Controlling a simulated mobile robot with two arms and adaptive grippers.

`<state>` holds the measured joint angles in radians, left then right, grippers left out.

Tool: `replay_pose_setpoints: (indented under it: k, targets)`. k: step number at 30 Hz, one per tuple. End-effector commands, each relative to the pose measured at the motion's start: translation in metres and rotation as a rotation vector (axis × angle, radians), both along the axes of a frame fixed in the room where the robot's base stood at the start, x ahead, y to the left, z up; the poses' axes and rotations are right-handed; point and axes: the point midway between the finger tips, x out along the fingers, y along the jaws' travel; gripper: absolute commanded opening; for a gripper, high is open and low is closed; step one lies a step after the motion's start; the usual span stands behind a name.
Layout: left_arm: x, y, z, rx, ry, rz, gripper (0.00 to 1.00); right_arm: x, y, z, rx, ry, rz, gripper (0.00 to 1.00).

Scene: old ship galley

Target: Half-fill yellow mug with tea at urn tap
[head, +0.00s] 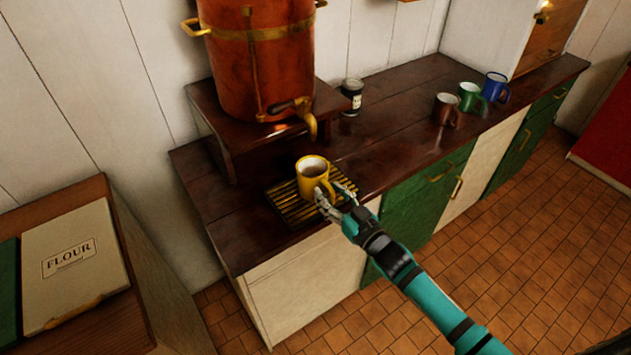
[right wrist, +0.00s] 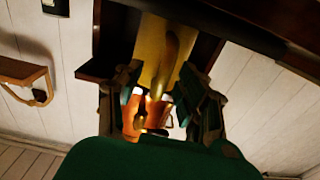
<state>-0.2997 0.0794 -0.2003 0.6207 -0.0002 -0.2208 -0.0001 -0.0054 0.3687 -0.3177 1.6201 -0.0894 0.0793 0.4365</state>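The yellow mug (head: 311,181) stands upright on the slatted brass drip tray (head: 285,208), with brown tea inside below its rim. The copper urn (head: 258,62) stands on a raised wooden shelf behind it. Its brass tap (head: 311,124) hangs above the mug, and no stream shows. My right gripper (head: 337,191) is at the mug's handle side. In the right wrist view, its fingers (right wrist: 165,95) are spread, with the yellow mug (right wrist: 155,62) and its handle ahead between them. I cannot tell whether they touch it. My left gripper is out of view.
Brown (head: 446,110), green (head: 471,97) and blue (head: 496,87) mugs stand farther right on the counter. The counter between is clear. A flour bin (head: 75,275) is at the left.

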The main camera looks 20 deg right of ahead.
Motion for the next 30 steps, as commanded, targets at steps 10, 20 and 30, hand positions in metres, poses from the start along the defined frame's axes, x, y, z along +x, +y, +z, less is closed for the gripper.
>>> replay_pose_setpoints:
  k: [10,20,30]
  targets:
    - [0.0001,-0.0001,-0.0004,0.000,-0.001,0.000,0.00,-0.0005,-0.0002,-0.0005,0.000,0.000,0.000,0.13]
    - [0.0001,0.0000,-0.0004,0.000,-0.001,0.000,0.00,-0.0006,-0.0004,-0.0006,0.000,0.001,0.000,0.00]
    - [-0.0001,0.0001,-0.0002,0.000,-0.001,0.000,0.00,-0.0002,-0.0002,0.0015,0.001,-0.004,0.001,0.00]
